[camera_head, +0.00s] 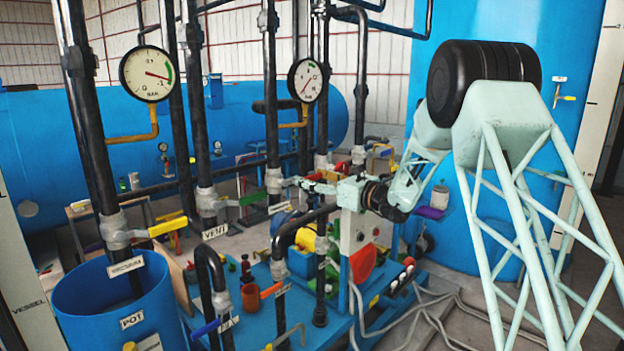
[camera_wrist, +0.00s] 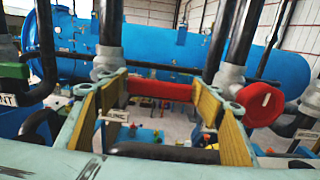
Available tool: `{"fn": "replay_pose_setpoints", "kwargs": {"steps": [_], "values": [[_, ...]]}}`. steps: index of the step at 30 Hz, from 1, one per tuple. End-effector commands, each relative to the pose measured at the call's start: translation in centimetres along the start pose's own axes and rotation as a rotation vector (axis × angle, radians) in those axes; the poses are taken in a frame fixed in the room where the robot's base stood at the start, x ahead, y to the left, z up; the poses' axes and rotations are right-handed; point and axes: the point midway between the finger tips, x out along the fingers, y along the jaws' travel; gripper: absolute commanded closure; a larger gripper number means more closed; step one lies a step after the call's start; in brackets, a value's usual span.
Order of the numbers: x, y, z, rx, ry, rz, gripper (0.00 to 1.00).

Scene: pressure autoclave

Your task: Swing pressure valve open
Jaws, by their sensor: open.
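A red valve handle (camera_wrist: 160,88) lies level across the middle of the wrist view, running between two grey valve bodies on dark pipes. My gripper (camera_wrist: 160,97) is open, with its yellow-padded fingers to the left and right of the handle's span. I cannot tell whether either finger touches it. In the head view my gripper (camera_head: 308,186) is at the pipe row in the middle, and a red handle (camera_head: 327,175) shows just behind it. No label naming the pressure valve is readable.
A red rounded part (camera_wrist: 264,103) stands close by the right finger. A green handle (camera_head: 250,198) by the VENT tag (camera_head: 215,231) and a yellow handle (camera_head: 167,227) are to the left. Two gauges (camera_head: 149,74) hang above. Vertical pipes crowd the space around my gripper.

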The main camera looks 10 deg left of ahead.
Motion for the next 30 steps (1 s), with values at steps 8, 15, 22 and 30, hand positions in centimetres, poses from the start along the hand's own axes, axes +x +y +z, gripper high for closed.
{"fn": "replay_pose_setpoints", "kwargs": {"steps": [8,15,22,30], "values": [[-0.01,0.01,0.01,0.000,0.000,0.000,0.62],[-0.01,0.01,0.02,-0.004,0.000,0.000,0.66],[-0.01,0.02,0.21,-0.029,-0.001,0.000,0.66],[-0.02,0.09,0.79,-0.099,-0.001,0.000,0.66]]}}
